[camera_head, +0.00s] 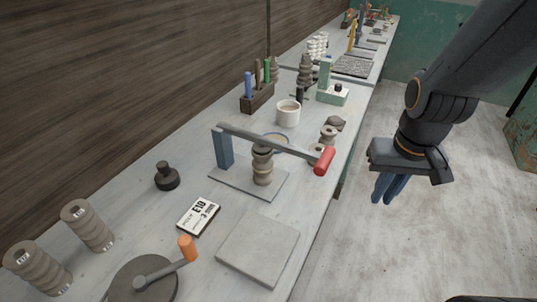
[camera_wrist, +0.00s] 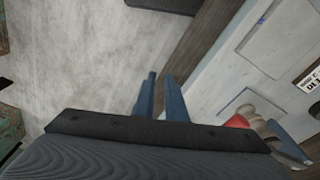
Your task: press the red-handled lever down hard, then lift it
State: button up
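The lever (camera_head: 270,141) is a long grey bar hinged on a blue post (camera_head: 223,148) at its left. Its red handle (camera_head: 324,161) is at the right end, near the bench's front edge. The bar lies over a stack of grey-brown clay discs (camera_head: 263,165) on a grey base plate (camera_head: 272,187). My gripper (camera_head: 382,202) hangs over the floor to the right of the handle, apart from it. In the wrist view its two blue fingers (camera_wrist: 162,97) are apart with nothing between them. The red handle (camera_wrist: 237,122) shows there partly hidden behind my gripper body.
A square grey slab (camera_head: 258,247), a white E10 card (camera_head: 199,215) and an orange-knobbed crank (camera_head: 187,248) lie in front of the lever. A white cup (camera_head: 288,113) and pen holder (camera_head: 258,99) stand behind. The floor to the right is open.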

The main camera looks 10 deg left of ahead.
aim_at(263, 145)
jog(key=u, duration=1.85)
jog(key=k, duration=0.85)
jog(key=z, duration=1.25)
jog(key=i, duration=0.5)
